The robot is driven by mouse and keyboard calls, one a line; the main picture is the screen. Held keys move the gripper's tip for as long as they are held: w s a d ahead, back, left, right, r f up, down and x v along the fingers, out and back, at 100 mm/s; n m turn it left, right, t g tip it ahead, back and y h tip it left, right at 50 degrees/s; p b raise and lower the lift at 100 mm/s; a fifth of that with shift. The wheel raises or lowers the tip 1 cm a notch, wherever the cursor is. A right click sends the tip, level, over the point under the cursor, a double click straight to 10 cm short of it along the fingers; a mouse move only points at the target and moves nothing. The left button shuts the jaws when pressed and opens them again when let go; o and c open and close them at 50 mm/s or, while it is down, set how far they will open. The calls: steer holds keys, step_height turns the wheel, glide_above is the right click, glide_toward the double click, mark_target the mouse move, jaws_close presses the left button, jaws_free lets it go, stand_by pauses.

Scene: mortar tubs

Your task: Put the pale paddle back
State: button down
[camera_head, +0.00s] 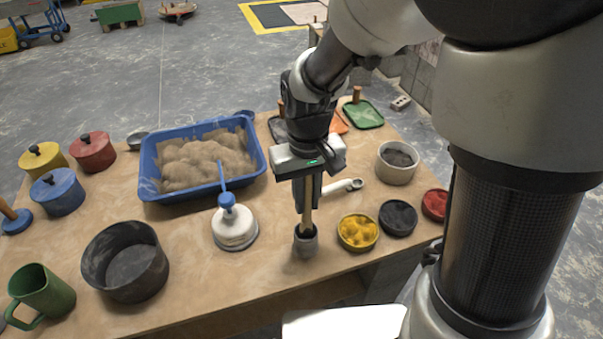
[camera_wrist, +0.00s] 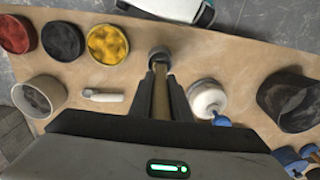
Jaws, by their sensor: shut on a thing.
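My gripper (camera_head: 307,193) is shut on the pale paddle (camera_head: 307,214), a light wooden stick that stands nearly upright below the fingers. The paddle's lower end is in or right over the mouth of a small grey cup (camera_head: 305,245) near the table's front edge; the rim hides how deep it reaches. In the wrist view the paddle (camera_wrist: 161,98) runs between the fingers towards the cup (camera_wrist: 159,54). The gripper hides the paddle's upper part.
A white pot with a blue top (camera_head: 235,228) stands left of the cup. A yellow-filled dish (camera_head: 358,232) is close on the right, with black (camera_head: 398,217) and red (camera_head: 435,204) dishes beyond.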

mark_target(306, 217)
steer(key=shift+f+b, duration=0.35)
steer(key=shift+f, duration=2.55)
steer(key=shift+f, duration=0.2)
steer(key=c, duration=1.6)
jaws_free()
steer(key=shift+c, duration=0.2)
